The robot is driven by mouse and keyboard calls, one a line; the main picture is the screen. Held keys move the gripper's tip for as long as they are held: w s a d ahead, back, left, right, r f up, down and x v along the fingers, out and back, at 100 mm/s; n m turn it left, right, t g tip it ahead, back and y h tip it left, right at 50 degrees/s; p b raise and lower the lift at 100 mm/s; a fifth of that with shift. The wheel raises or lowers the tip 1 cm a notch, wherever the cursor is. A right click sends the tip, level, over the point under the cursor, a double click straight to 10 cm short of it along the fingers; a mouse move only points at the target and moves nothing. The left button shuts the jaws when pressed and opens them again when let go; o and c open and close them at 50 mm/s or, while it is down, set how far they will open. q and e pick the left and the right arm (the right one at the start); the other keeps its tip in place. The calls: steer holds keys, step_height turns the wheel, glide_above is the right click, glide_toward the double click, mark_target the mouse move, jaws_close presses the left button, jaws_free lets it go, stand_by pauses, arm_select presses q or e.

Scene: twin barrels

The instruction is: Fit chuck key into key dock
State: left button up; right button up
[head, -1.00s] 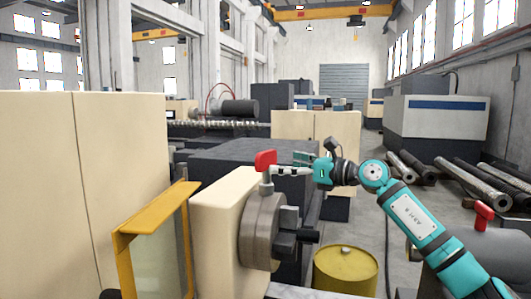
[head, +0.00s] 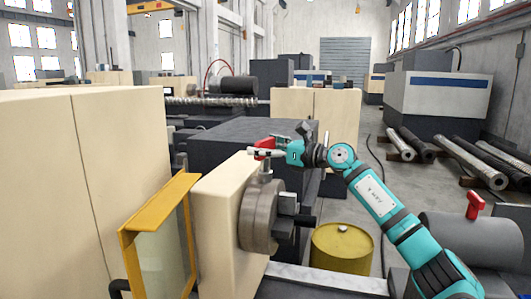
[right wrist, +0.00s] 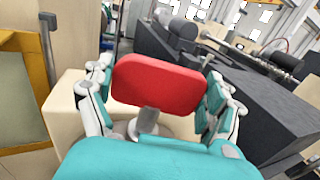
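The chuck key with a red handle (head: 264,147) stands upright on top of the grey round chuck (head: 258,218) of the cream machine. My right gripper (head: 252,153) is at the red handle and partly hides it in the head view. In the right wrist view the red handle (right wrist: 160,85) sits between the two spread fingers, with the grey stem below it going down to the chuck. The fingers look open, one on each side of the handle; contact is not clear. I cannot pick out the key dock for sure. My left gripper is not in view.
A second red handle (head: 474,204) stands on a grey cylinder (head: 470,238) at the right. A yellow barrel (head: 342,250) stands beside the chuck. A yellow-framed guard (head: 160,235) is at the left. Dark metal bars (head: 455,165) lie on the floor at the right.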

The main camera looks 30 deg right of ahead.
steer(key=c, duration=0.8)
steer(key=shift+o, duration=0.2)
steer(key=shift+r, duration=0.1)
